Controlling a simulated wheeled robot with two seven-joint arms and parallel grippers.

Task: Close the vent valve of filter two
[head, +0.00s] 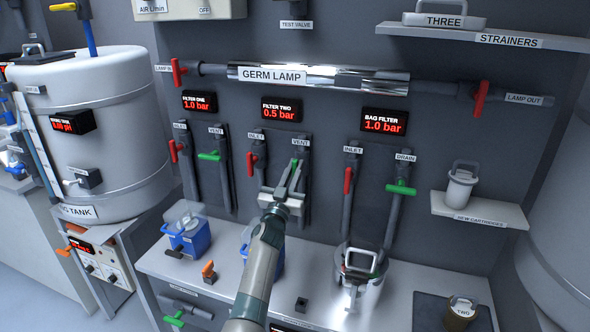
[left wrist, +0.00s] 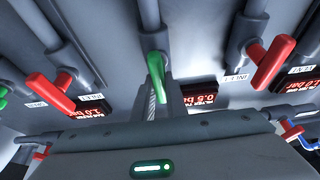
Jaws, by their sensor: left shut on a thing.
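The green vent valve handle of filter two (head: 295,163) is on the right-hand pipe under the FILTER TWO display (head: 281,109), which reads 0.5 bar. The handle appears to lie roughly along its pipe, partly hidden by the fingers. My left gripper (head: 294,175) reaches up from below and is shut on this handle. In the left wrist view the green handle (left wrist: 155,68) shows between the fingers (left wrist: 162,98). The red inlet handle of filter two (head: 252,163) is just to the left, apart from my gripper. My right gripper is not in view.
Filter one's green vent handle (head: 209,156) lies across its pipe at left. The bag filter's red inlet handle (head: 348,181) and green drain handle (head: 401,189) are at right. Below is a bench with blue-bodied containers (head: 190,238) and a metal housing (head: 351,270).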

